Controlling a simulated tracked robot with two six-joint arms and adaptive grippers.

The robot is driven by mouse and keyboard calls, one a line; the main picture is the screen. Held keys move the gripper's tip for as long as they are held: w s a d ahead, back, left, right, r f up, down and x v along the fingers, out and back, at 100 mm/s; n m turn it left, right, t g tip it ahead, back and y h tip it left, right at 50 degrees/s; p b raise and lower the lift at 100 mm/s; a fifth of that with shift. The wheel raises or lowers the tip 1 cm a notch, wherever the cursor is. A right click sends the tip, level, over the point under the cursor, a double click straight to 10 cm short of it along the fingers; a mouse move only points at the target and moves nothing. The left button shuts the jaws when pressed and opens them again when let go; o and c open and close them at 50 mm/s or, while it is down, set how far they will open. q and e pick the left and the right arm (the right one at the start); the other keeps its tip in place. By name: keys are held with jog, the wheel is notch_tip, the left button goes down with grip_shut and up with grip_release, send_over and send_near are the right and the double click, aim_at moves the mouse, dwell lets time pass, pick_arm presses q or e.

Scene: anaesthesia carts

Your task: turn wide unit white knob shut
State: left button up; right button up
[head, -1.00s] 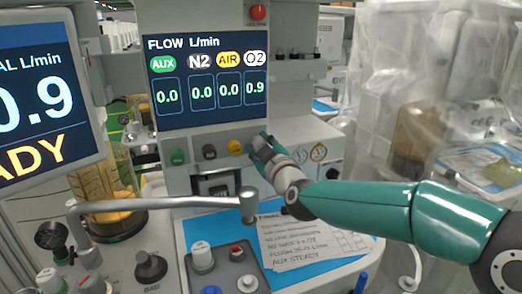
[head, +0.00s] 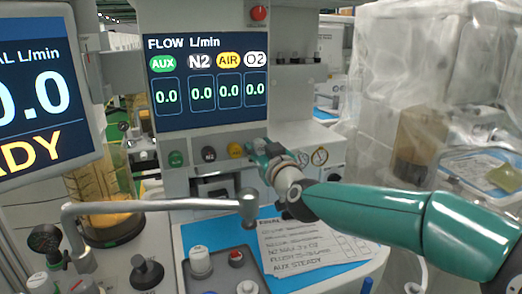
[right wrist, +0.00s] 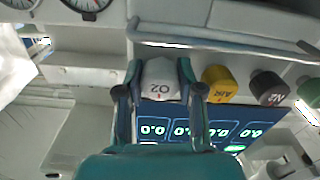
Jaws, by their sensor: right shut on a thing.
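The wide unit has a flow display (head: 207,80) whose AUX, N2, AIR and O2 columns all read 0.0. The white O2 knob (right wrist: 162,80) shows in the right wrist view between the two fingers of my right gripper (right wrist: 160,92), which is shut on it. In the head view my right gripper (head: 262,152) hides this knob below the display's right end. To its left are the yellow AIR knob (head: 235,151), the dark N2 knob (head: 208,154) and the green AUX knob (head: 176,158). My left gripper is not in view.
A second screen (head: 45,85) at the left reads 0.0. A grey metal arm (head: 150,206) crosses in front of the unit. A paper list (head: 310,240) lies on the blue mat. Plastic-draped equipment (head: 430,90) stands at the right.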

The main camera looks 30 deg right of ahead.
jog(key=shift+a+f, duration=0.1)
jog(key=shift+f, duration=0.15)
jog(key=o, duration=0.9)
jog(key=shift+c, duration=0.2)
jog(key=shift+r, duration=0.1)
jog(key=v, duration=1.2)
